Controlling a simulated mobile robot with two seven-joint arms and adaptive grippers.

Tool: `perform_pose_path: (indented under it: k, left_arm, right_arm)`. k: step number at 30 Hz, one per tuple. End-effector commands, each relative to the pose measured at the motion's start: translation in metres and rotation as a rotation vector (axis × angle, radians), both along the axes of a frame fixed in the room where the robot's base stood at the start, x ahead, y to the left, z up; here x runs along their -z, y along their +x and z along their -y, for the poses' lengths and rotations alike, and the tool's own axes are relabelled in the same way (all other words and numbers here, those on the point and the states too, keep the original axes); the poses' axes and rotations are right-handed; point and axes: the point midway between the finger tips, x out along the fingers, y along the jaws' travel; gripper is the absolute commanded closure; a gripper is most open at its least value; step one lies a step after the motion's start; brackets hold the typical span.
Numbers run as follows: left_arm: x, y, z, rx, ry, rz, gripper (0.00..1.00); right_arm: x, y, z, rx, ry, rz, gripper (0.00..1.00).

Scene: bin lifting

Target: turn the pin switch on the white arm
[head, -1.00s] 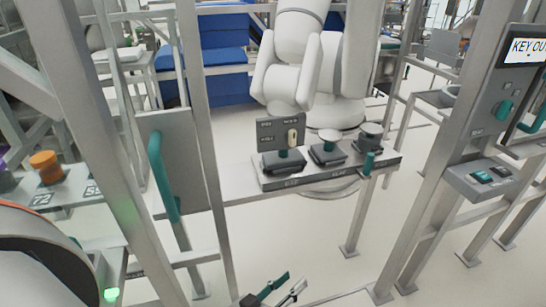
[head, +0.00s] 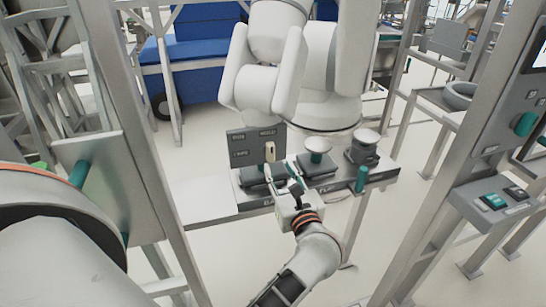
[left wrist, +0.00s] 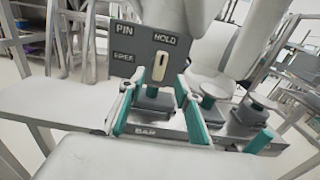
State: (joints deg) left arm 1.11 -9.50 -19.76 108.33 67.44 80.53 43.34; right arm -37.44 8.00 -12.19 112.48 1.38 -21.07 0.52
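The white arm (head: 272,88) stands behind a grey ledge. The pin switch has a dark grey panel (head: 243,143) with a cream lever (head: 270,152). In the left wrist view, the panel (left wrist: 126,55) reads PIN, HOLD and what looks like FREE, and the lever (left wrist: 159,66) stands nearly upright at its lower right. My left gripper (head: 281,176) is in front of and a little below the lever in the head view. Its teal fingers (left wrist: 155,88) are spread, with nothing held between them. The lever shows beyond the gap, and any contact cannot be told. My right gripper is not in view.
A dark block (left wrist: 152,104) sits below the panel. Pads with pale round tops (head: 316,145) and a teal peg (head: 361,180) stand to the right on the ledge. Metal posts (head: 150,170) flank the opening. A control box (head: 494,201) is at the right.

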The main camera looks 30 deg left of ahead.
Motion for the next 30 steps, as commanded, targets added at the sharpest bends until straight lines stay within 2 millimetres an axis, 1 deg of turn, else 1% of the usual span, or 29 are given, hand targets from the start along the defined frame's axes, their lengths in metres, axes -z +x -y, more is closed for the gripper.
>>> perform_pose_path:
  k: [6, 12, 17, 23, 24, 26, 27, 28, 30]
  left_arm:
    - [-0.003, 0.022, -0.027, 0.000, 0.008, 0.000, 0.67]
    - [-0.002, 0.037, -0.045, 0.000, 0.008, 0.000, 0.67]
    - [-0.001, 0.042, -0.050, 0.000, 0.007, -0.002, 0.67]
    - [-0.001, 0.042, -0.050, 0.000, 0.007, -0.002, 0.67]
    - [-0.001, 0.042, -0.050, 0.000, 0.007, -0.002, 0.69]
    - [-0.001, 0.042, -0.050, 0.000, 0.007, -0.002, 0.85]
    - [-0.001, 0.042, -0.050, 0.000, 0.007, -0.002, 0.95]
    - [-0.001, 0.042, -0.050, 0.000, 0.007, -0.002, 1.00]
    - [-0.001, 0.042, -0.050, 0.000, 0.007, -0.002, 1.00]
  right_arm:
    - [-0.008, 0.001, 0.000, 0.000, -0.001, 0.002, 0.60]
    - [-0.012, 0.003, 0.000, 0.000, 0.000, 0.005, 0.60]
    - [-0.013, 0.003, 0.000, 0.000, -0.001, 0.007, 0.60]
    - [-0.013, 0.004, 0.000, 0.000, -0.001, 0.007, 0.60]
    - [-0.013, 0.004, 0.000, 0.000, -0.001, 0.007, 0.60]
    - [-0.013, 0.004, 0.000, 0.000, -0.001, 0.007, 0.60]
    - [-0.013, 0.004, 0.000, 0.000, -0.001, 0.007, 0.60]
    - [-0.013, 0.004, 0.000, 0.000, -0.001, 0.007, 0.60]
    - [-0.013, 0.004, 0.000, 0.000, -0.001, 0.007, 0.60]
